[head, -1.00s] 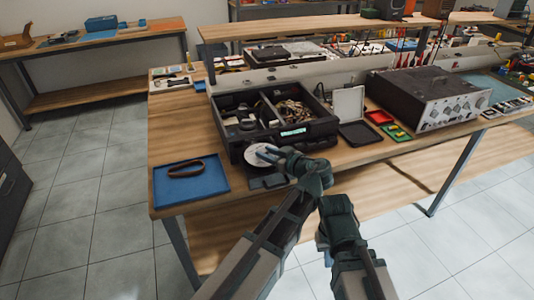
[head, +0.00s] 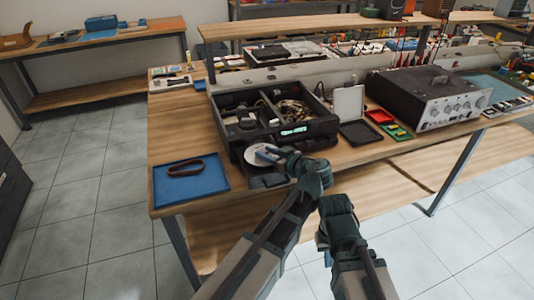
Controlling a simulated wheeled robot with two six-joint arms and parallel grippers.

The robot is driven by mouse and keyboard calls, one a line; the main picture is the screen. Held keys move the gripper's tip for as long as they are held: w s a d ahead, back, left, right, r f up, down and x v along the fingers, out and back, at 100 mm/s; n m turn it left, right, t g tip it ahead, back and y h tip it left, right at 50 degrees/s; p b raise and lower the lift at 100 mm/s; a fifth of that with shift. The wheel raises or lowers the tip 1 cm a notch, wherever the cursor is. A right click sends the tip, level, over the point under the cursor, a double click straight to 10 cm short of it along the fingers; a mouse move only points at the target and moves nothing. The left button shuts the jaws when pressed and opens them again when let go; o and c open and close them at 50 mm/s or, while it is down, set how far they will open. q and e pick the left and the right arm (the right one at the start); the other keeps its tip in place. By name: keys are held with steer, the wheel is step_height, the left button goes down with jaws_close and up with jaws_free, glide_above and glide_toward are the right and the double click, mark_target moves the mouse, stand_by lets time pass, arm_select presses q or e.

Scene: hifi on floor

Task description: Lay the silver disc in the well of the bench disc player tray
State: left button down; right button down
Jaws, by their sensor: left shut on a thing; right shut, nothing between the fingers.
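The silver disc (head: 255,157) is a pale round plate at the front of the bench disc player (head: 290,146), a black open-topped box on the wooden bench. My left gripper (head: 266,152) is shut on the disc's right side. The disc is over the black disc tray (head: 268,181) that juts from the player's front; I cannot tell whether it touches the tray. The well is hidden under the disc and gripper. My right gripper (head: 322,240) is shut and empty, low in front of the bench edge, partly hidden by its own arm.
A blue mat (head: 215,185) with a brown band (head: 186,166) lies to the left. A black case with a raised lid (head: 349,103), red and green trays (head: 398,131) and a silver-fronted amplifier (head: 425,98) stand to the right. The bench's front right is clear.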

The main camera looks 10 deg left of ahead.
arm_select(q)
steer(key=shift+f+b, duration=0.3)
steer(key=shift+f, duration=0.05)
arm_select(e)
steer(key=shift+f, duration=0.35)
arm_select(q)
steer(key=shift+c, duration=2.3)
jaws_free()
steer(key=shift+s+r, duration=0.1)
arm_select(e)
steer(key=shift+d+r, duration=0.1)
